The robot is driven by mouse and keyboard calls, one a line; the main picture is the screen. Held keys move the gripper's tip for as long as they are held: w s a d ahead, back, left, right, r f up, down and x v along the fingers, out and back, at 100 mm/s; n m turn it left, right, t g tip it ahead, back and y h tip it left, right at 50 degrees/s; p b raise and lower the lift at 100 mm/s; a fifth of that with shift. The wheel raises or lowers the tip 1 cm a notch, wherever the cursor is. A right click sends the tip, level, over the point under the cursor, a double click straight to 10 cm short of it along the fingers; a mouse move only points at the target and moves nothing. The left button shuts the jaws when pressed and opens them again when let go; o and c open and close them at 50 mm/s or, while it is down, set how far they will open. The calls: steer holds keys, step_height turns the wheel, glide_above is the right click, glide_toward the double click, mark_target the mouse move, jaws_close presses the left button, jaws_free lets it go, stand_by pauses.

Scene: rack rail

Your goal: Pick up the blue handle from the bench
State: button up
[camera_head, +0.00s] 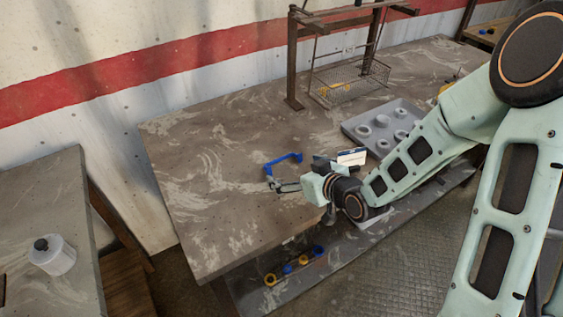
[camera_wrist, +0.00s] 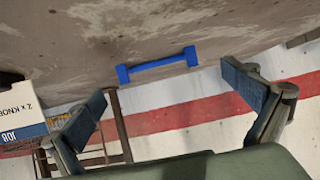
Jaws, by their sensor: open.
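The blue handle (camera_head: 283,163) is a bar with short ends and lies on the brown-grey bench (camera_head: 200,205), left of the middle. In the wrist view the handle (camera_wrist: 157,66) shows whole, beyond the fingertips and between them from left to right. My gripper (camera_head: 280,184) is open and empty, close to the near side of the handle. In the wrist view both fingers of my gripper (camera_wrist: 172,97) are spread wide, with clear space between them and the handle. I see no contact with the handle.
A white and blue card or box (camera_head: 351,157), also in the wrist view (camera_wrist: 22,108), stands just right of my gripper. A grey tray (camera_head: 352,127) with round parts lies behind it. A rack with a wire basket (camera_head: 345,84) stands farther back. The bench's left part is clear.

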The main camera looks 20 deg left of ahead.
mark_target(280, 160)
steer(key=shift+w+x, duration=0.15)
steer(key=shift+x, duration=1.15)
steer(key=shift+w+x, duration=0.15)
steer(key=shift+x, duration=1.15)
steer(key=shift+d+r, duration=0.15)
steer(key=shift+c, duration=0.6)
steer(key=c, duration=0.9)
steer(key=shift+r, duration=0.2)
